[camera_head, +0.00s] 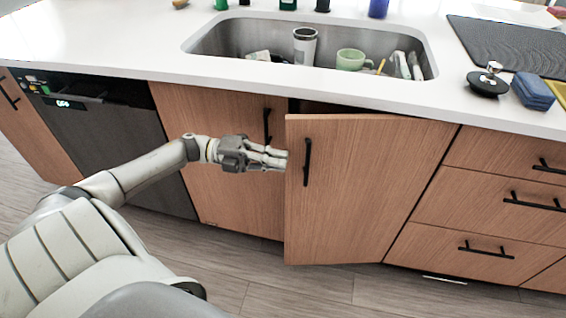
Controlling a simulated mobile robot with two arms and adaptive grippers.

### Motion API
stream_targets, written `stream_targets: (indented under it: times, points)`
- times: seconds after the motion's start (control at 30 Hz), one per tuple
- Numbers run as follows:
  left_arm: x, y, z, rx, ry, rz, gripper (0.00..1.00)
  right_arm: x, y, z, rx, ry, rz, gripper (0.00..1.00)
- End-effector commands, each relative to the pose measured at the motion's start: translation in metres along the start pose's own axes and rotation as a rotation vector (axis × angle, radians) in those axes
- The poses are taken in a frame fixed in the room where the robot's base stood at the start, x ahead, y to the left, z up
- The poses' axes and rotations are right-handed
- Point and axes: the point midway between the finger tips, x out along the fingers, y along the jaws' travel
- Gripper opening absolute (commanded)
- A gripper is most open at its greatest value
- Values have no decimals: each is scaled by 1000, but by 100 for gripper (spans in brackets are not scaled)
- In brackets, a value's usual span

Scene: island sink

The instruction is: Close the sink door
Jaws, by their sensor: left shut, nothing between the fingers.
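The right sink door (365,185) is a wooden cabinet door under the sink, hinged on its right side. It stands ajar, with its left edge swung out from the cabinet and a dark gap above it. Its black handle (307,163) is near that left edge. The left sink door (225,150) lies flush with the cabinet front. My left gripper (284,160) is shut and empty, its fingertips at the left edge of the ajar door, just left of the handle. I cannot tell whether they touch it. My right gripper is not in view.
The sink (310,38) above holds a cup, a green mug and other dishes. A dishwasher (115,140) is at the left and drawers (480,208) are at the right. The white countertop (130,40) overhangs the doors. The floor (320,290) in front is clear.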

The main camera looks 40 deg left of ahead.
Motion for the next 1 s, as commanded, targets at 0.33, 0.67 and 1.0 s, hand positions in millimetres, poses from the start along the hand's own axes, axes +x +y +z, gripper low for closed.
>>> stream_targets:
  times: [0.33,0.67,1.0]
  points:
    - [-8,0,3,1,-11,0,0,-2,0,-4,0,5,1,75]
    - [-8,0,3,1,-12,0,0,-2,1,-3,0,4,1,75]
    - [-1,-1,2,1,-9,-1,0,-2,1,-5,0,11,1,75]
